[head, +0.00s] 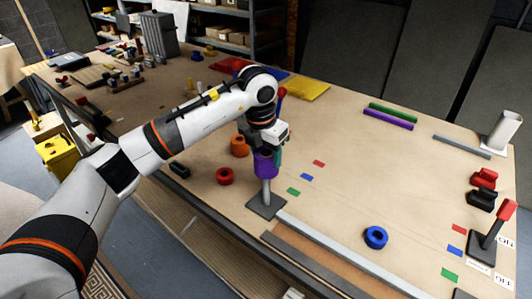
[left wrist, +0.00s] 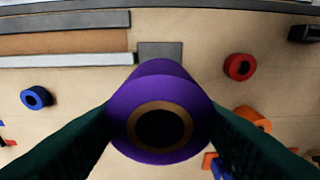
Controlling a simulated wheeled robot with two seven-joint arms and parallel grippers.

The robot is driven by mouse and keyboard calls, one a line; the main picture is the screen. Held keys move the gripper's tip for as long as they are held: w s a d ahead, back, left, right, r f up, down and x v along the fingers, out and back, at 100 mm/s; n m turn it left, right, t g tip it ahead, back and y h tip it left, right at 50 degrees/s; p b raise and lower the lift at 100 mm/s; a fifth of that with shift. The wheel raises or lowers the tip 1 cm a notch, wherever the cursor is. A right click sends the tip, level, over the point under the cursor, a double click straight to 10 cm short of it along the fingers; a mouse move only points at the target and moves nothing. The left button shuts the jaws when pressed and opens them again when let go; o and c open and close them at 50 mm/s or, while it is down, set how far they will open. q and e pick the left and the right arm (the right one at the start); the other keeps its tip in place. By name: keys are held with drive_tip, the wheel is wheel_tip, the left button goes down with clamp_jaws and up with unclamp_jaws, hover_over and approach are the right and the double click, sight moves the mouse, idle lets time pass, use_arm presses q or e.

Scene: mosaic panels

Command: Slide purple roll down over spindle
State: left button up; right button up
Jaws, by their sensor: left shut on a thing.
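My left gripper (head: 270,150) is shut on the purple roll (head: 265,165), with its dark green fingers on either side of it. The grey spindle (head: 266,190) stands on a square base plate (head: 267,207), and its lower part shows just below the roll. In the left wrist view the roll (left wrist: 160,90) hides the post, its hole (left wrist: 163,128) looks dark, and part of the base plate (left wrist: 160,50) shows beyond it. I cannot tell whether the spindle's tip is inside the hole. My right gripper is out of view.
A red roll (head: 225,176) and an orange roll (head: 240,146) lie left of the spindle. A blue roll (head: 375,237) lies to the right. A long grey bar (head: 340,251) starts beside the base plate. Small coloured tiles (head: 306,177) lie on the table to the right.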

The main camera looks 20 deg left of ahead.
sight(266, 189)
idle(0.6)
use_arm(q)
drive_tip(key=shift+f+b, duration=5.15)
drive_tip(key=shift+f, duration=1.3)
drive_tip(key=o, duration=1.1)
drive_tip(key=shift+r, duration=0.1)
drive_tip(key=r, duration=0.3)
drive_tip(key=s+r+b, duration=0.1)
drive_tip(key=r, duration=0.6)
drive_tip(key=shift+s+a+r+b, duration=0.3)
drive_tip(key=shift+r+b, duration=0.05)
drive_tip(key=shift+b, duration=0.05)
drive_tip(key=shift+s+r, duration=0.1)
drive_tip(key=shift+r, duration=0.45)
